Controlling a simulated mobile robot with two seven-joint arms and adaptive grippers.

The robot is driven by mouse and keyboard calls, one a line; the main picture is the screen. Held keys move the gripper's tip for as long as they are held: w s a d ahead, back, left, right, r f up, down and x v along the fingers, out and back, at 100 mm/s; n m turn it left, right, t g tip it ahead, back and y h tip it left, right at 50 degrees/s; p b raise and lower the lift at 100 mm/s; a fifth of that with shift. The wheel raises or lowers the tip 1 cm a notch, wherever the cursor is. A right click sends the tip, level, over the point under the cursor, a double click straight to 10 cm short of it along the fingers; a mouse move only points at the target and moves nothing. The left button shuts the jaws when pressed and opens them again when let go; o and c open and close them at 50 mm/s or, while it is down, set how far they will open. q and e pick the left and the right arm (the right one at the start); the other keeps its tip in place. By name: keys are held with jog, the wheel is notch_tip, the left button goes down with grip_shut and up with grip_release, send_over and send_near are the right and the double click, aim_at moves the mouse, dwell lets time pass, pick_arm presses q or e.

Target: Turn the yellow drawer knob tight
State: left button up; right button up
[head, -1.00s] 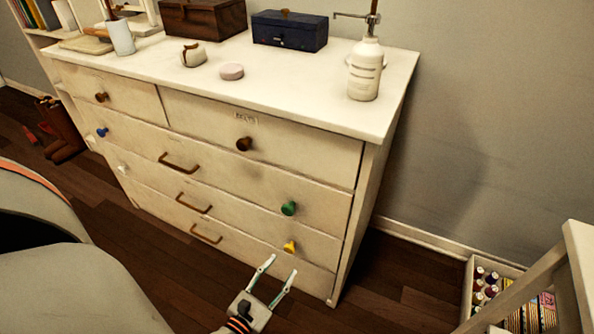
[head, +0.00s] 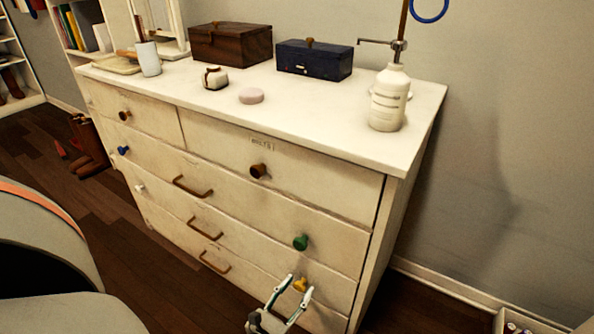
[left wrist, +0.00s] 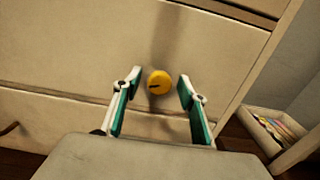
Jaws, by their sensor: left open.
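The yellow drawer knob (head: 300,285) sits on the lower right of the white dresser (head: 240,215), below a green knob (head: 300,242). In the left wrist view the yellow knob (left wrist: 159,82) is a round disc with a dark slanted mark, on the drawer front. My left gripper (head: 290,285) is open and points at the drawer front. In the left wrist view its fingertips (left wrist: 160,83) stand on either side of the knob with gaps, apart from it. How far the tips are from the drawer front is hard to tell. My right gripper is not in view.
The dresser carries other knobs and bar handles (head: 193,186). On its top stand a pump bottle (head: 389,98), a blue box (head: 313,60) and a brown box (head: 230,44). A bin (left wrist: 268,128) stands on the floor right of the dresser.

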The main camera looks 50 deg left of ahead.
pick_arm(q)
jog(key=c, duration=1.1)
jog(key=shift+m, duration=0.5)
jog(key=m, duration=0.3)
jog(key=shift+d+m, duration=0.1)
jog(key=shift+m, duration=0.3)
jog(key=m, duration=0.4)
jog(key=shift+f, duration=0.1)
jog(key=m, duration=0.7)
jog(key=shift+d+f+p, duration=0.1)
jog(key=shift+p, duration=0.2)
jog(key=m, duration=0.6)
jog(key=shift+f, duration=0.1)
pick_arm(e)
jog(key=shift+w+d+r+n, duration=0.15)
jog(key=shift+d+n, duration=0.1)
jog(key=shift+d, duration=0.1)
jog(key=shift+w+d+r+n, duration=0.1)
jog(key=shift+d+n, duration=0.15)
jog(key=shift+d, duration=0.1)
pick_arm(q)
jog(key=shift+m, duration=0.3)
